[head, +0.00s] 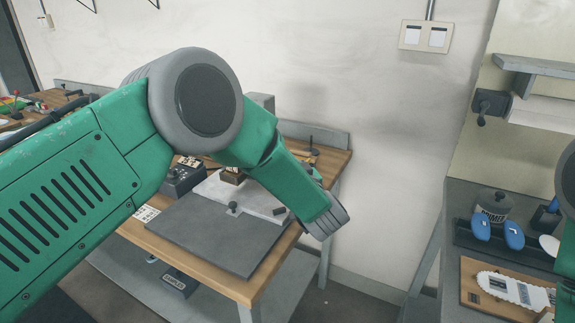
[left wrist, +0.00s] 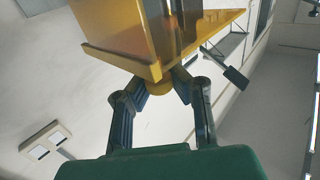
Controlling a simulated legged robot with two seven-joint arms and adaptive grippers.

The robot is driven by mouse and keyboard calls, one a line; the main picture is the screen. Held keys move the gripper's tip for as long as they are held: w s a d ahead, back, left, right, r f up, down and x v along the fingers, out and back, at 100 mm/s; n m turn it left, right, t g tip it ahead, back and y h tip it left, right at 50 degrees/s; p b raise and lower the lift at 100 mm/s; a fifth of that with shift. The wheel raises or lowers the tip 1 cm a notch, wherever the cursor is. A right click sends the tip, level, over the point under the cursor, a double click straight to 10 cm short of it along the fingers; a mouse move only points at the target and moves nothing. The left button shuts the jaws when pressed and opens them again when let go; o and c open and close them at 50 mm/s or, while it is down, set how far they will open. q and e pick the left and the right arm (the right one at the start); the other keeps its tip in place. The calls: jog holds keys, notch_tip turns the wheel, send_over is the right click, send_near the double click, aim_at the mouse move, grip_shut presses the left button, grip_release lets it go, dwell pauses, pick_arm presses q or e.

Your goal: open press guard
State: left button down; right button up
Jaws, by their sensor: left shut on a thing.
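The press guard (left wrist: 105,25) seems to be the yellow panelled frame at the top of the left wrist view. A small rounded yellow knob (left wrist: 158,84) sticks out at its lower edge. My left gripper (left wrist: 158,78) has its two jointed fingers closing in from both sides on this knob, and is shut on it. How far the guard stands open I cannot tell. My right gripper is in neither view.
A wooden bench (head: 205,265) with a grey mat (head: 205,235), a white plate (head: 270,207) and a black control box (head: 182,180) stands beneath my left arm. At right, a grey counter (head: 450,240) holds blue insole-like pieces (head: 513,236) and a metal pot (head: 494,205).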

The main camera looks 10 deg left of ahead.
pick_arm(q)
jog(key=shift+s+d+f, duration=0.2)
jog(key=shift+d+f, duration=0.1)
jog(key=shift+f, duration=0.15)
jog(key=c, duration=1.4)
grip_release()
jog(key=shift+r, duration=0.1)
jog(key=shift+o, duration=0.2)
jog(key=shift+w+d+r, duration=0.1)
jog(key=shift+d+r, duration=0.05)
jog(key=shift+r, duration=0.1)
jog(key=shift+d, duration=0.1)
jog(key=v, duration=1.2)
jog(key=shift+f, duration=0.1)
jog(key=shift+a, duration=0.2)
